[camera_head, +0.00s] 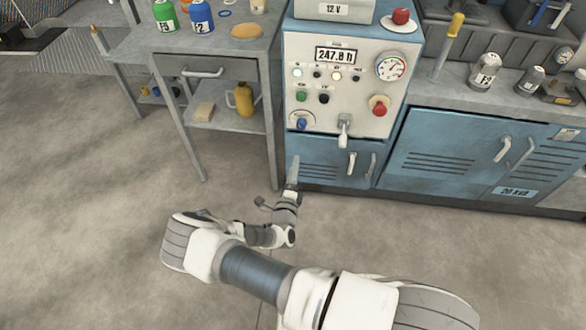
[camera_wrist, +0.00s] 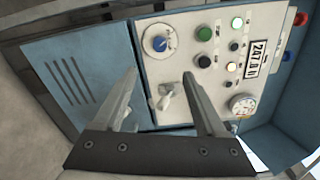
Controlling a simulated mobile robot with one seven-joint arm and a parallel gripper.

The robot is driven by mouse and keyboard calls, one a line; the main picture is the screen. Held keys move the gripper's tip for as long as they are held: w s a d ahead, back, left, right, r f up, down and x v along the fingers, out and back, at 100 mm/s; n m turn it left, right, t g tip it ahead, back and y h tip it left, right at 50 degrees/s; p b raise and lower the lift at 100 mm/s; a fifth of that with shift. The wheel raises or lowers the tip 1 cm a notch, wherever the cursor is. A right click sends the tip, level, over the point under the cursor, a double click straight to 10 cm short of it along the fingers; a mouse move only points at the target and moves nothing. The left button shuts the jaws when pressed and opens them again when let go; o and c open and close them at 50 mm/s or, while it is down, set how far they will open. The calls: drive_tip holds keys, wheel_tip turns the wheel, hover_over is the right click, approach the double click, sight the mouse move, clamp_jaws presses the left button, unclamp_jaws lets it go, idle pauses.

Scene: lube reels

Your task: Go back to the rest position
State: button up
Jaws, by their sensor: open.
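My gripper (camera_head: 293,172) hangs in front of the blue cabinet (camera_head: 322,170), below the white control panel (camera_head: 340,98). In the wrist view my gripper (camera_wrist: 160,82) is open, with its two fingers apart and nothing held between them. A metal lever (camera_wrist: 164,97) on the panel's lower part shows beyond the fingers, and it also shows in the head view (camera_head: 344,130). The gripper looks apart from the lever. My arm reaches from the bottom of the head view up toward the panel.
A grey workbench (camera_head: 215,42) with green and blue bottles stands at the left. A yellow can (camera_head: 243,98) sits on its shelf. Blue cabinets (camera_head: 450,155) with handles (camera_head: 503,148) line the right. The panel carries a red knob (camera_head: 379,105) and a gauge (camera_head: 391,67). The floor at the left is clear.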

drive_tip(key=d+r+m+g+h, duration=0.6)
drive_tip(key=d+r+m+h, duration=0.5)
drive_tip(key=r+m, duration=0.5)
drive_tip(key=s+d+r+m+g+y, duration=0.2)
drive_tip(key=s+d+r+m+g, duration=0.75)
drive_tip(key=m, duration=0.55)
drive_tip(key=s+a+r+m+t+y, duration=0.35)
drive_tip(key=s+r+m+y, duration=0.75)
drive_tip(key=s+r+m, duration=0.75)
wheel_tip(320, 180, up, 19)
drive_tip(key=p, duration=1.8)
drive_tip(key=shift+w+a+f, duration=0.15)
drive_tip(key=shift+w+a, duration=0.05)
drive_tip(key=shift+a, duration=0.1)
